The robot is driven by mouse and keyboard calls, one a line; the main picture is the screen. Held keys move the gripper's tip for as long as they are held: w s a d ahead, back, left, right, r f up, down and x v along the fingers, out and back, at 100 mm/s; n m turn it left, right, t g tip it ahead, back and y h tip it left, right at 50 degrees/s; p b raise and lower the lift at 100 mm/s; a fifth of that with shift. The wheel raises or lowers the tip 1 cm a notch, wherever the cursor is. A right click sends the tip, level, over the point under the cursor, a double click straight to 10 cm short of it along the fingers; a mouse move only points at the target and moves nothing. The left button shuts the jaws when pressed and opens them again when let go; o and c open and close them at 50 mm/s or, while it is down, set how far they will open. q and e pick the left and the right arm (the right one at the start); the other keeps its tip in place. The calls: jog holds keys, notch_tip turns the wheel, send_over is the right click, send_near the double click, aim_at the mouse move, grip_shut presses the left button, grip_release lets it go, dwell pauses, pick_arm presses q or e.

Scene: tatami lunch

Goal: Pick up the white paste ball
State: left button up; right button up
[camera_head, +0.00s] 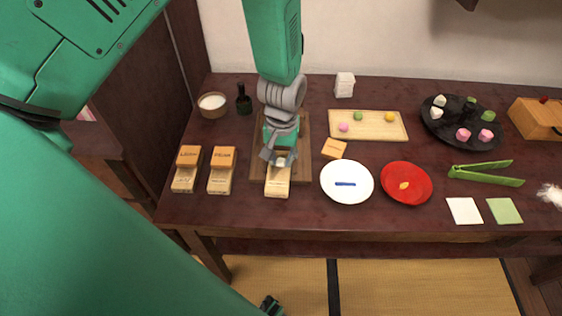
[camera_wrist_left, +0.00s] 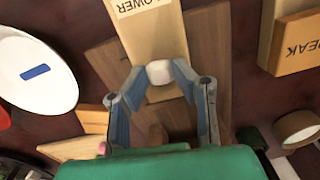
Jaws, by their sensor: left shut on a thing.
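The white paste ball (camera_wrist_left: 159,72) sits between the two fingertips of my left gripper (camera_wrist_left: 160,78) in the left wrist view. The gripper is shut on it. In the head view my left gripper (camera_head: 280,158) points down over the dark wooden board, at the far end of a pale wooden block (camera_head: 278,188). The ball shows there only as a small pale spot (camera_head: 281,162) at the fingertips. In the wrist view the block (camera_wrist_left: 150,30) carries letters ending in "LOWER" and lies just beyond the ball. Whether the ball touches it I cannot tell.
Two lidded wooden blocks (camera_head: 222,180) stand to the left. A white plate (camera_head: 346,168) with a blue stick and a red plate (camera_head: 421,182) lie to the right. Behind are a pale tray (camera_head: 345,116) with coloured balls and a black plate (camera_head: 461,141). Green tongs (camera_head: 486,176) lie further right.

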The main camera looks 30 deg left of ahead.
aim_at(279, 158)
pick_arm(q)
jog(key=shift+s+a+f, duration=0.15)
jog(key=shift+s+a, duration=0.2)
jog(key=shift+s, duration=0.05)
jog(key=shift+r, duration=0.35)
jog(key=r+p, duration=0.1)
jog(key=r, duration=0.7)
jog(key=shift+w, duration=0.2)
jog(key=shift+c, duration=0.3)
jog(key=shift+n, duration=0.5)
jog(key=f, duration=0.1)
jog(key=f+b, duration=0.1)
jog(key=f, duration=0.1)
jog(key=f+b, duration=0.1)
jog(key=shift+w+f, duration=0.35)
jog(key=shift+w, duration=0.05)
jog(key=shift+d+f, duration=0.1)
jog(key=shift+f, duration=0.55)
pick_arm(e)
jog(key=shift+a+f, duration=0.3)
jog(key=shift+f, duration=0.3)
jog(key=shift+r, duration=0.4)
pick_arm(q)
jog(key=shift+f, duration=0.55)
